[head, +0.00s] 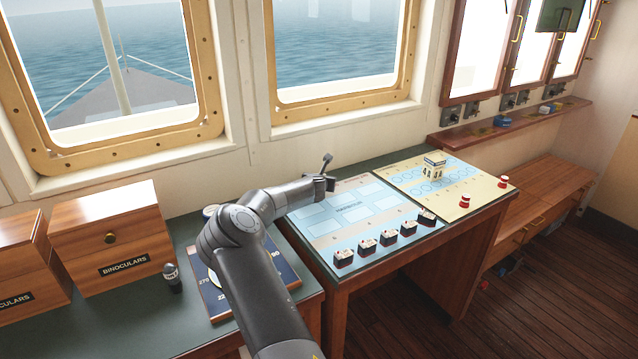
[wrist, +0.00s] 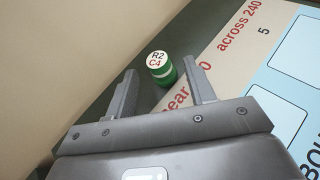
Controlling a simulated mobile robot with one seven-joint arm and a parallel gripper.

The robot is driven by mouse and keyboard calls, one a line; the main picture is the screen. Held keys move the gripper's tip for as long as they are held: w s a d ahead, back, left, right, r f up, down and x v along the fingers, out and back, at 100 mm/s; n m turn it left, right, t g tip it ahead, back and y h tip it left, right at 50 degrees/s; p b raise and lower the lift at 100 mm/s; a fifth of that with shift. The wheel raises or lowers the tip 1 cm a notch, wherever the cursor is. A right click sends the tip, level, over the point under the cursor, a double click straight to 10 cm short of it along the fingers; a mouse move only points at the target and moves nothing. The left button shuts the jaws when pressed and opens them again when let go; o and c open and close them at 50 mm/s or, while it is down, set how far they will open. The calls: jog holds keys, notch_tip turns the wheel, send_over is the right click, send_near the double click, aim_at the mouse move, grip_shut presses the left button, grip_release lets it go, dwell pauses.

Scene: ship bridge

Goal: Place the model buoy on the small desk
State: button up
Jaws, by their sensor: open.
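A green model buoy (wrist: 162,71) with a white top marked R2 C4 stands on the dark green surface beside the printed sheet in the wrist view. My gripper (wrist: 160,67) is open, its fingertips on either side of the buoy's place in that view; I cannot tell whether they touch it. In the head view my gripper (head: 327,172) is at the back left of the chart desk (head: 341,283), and the green buoy is not seen there. Which desk is the small one is unclear.
A small white bridge model (head: 434,165) stands on the yellow sheet. Binoculars boxes (head: 110,235) and a dark knob-like object (head: 172,278) are at left.

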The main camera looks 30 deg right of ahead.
jog(key=v, duration=0.8)
jog(key=shift+s+r, duration=0.1)
jog(key=s+m, duration=0.2)
jog(key=s+r+m+g, duration=0.1)
jog(key=s+m, duration=0.1)
jog(key=s+d+r+m, duration=0.1)
jog(key=s+m, duration=0.1)
jog(key=m, duration=0.1)
jog(key=shift+s+r+g, duration=0.1)
jog(key=shift+g, duration=0.2)
jog(key=s+a+r+m+g+y, duration=0.1)
jog(key=s+a+r+m+y, duration=0.2)
jog(key=s+a, duration=0.9)
jog(key=s+a+r+m+g+y, duration=0.1)
jog(key=s+a+r+m, duration=0.4)
jog(key=s+a+m, duration=0.5)
jog(key=s+a+r+m+g+y, duration=0.1)
jog(key=s+a+r+m+y, duration=0.3)
jog(key=s+a, duration=1)
jog(key=s+m, duration=0.3)
jog(key=s, duration=0.2)
jog(key=shift+s+y, duration=0.25)
jog(key=shift+y, duration=0.05)
